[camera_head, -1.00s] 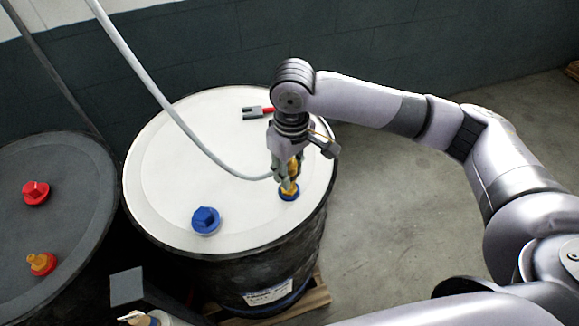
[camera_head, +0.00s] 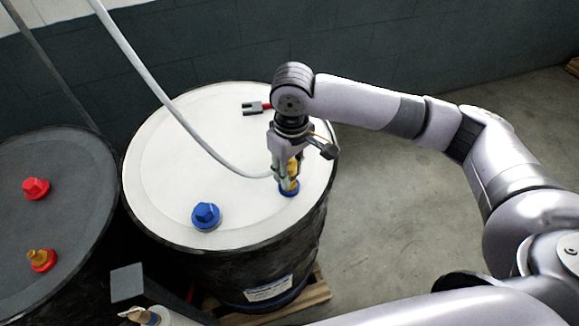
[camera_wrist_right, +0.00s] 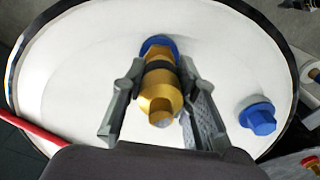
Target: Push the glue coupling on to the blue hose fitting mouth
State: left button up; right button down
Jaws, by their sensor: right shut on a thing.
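The glue coupling (camera_head: 294,169) is brass-coloured, with a dark band in the right wrist view (camera_wrist_right: 160,85). A pale hose (camera_head: 187,128) runs down to it. My right gripper (camera_head: 286,177) is shut on the coupling, one finger on each side in the wrist view. The blue hose fitting (camera_head: 289,190) sits on the white drum lid near its right edge. It also shows in the wrist view (camera_wrist_right: 158,43), at the coupling's far end. The coupling stands roughly upright at the fitting mouth; the fingers partly hide the joint, so I cannot tell how far on it is. My left gripper is out of view.
A blue cap (camera_head: 206,216) stands on the white drum lid (camera_head: 165,180), left of my gripper. The dark drum (camera_head: 75,215) at left carries a red cap (camera_head: 36,188) and a red-and-brass fitting (camera_head: 41,260).

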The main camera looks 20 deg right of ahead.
jog(key=shift+f, duration=1.15)
jog(key=c, duration=1.2)
grip_release()
notch_tip(320, 180, up, 12)
jog(key=shift+d, duration=0.1)
